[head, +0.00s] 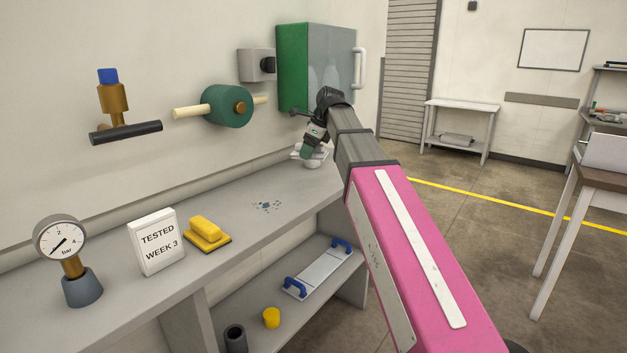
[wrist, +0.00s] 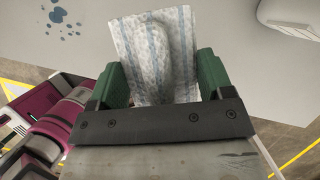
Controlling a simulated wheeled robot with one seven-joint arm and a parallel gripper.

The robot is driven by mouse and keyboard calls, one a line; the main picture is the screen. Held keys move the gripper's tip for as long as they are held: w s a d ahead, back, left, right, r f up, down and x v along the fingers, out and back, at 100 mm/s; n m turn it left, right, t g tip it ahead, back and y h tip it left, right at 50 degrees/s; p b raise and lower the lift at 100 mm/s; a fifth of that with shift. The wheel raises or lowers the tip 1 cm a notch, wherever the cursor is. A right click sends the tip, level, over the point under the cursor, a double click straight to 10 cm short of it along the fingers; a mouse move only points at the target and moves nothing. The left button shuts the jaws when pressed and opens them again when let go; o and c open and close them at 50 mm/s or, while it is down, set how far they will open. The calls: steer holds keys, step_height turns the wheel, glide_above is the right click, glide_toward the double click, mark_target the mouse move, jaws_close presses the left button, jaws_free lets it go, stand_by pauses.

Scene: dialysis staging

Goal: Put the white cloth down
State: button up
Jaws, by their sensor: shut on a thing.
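The white cloth (wrist: 155,45), with faint blue stripes, is held between the green fingers of my gripper (wrist: 160,80) in the wrist view. Its free part spreads out past the fingertips, over the grey bench top. In the head view my gripper (head: 311,150) is at the far right end of the bench (head: 225,222), seen partly from behind my arm. White material shows around its tip there, but it is too small to tell cloth from other things. I cannot tell whether the cloth touches the bench.
Dark blue spots (head: 266,205) mark the bench top left of my gripper; they also show in the wrist view (wrist: 62,18). A yellow block (head: 207,231), a "TESTED WEEK 3" sign (head: 157,242) and a gauge (head: 60,238) stand further left. A green-sided cabinet (head: 293,67) hangs above.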

mark_target(324, 146)
steer(key=shift+w+d+f, duration=0.1)
steer(key=shift+d+f, duration=0.05)
steer(key=shift+f, duration=4.8)
steer(key=shift+f, duration=0.2)
steer(key=o, duration=1)
steer(key=shift+c, duration=0.2)
steer(key=shift+s+f, duration=0.1)
steer(key=shift+s, duration=0.1)
steer(key=shift+r, duration=0.25)
steer(key=v, duration=1.2)
steer(key=shift+w, duration=0.2)
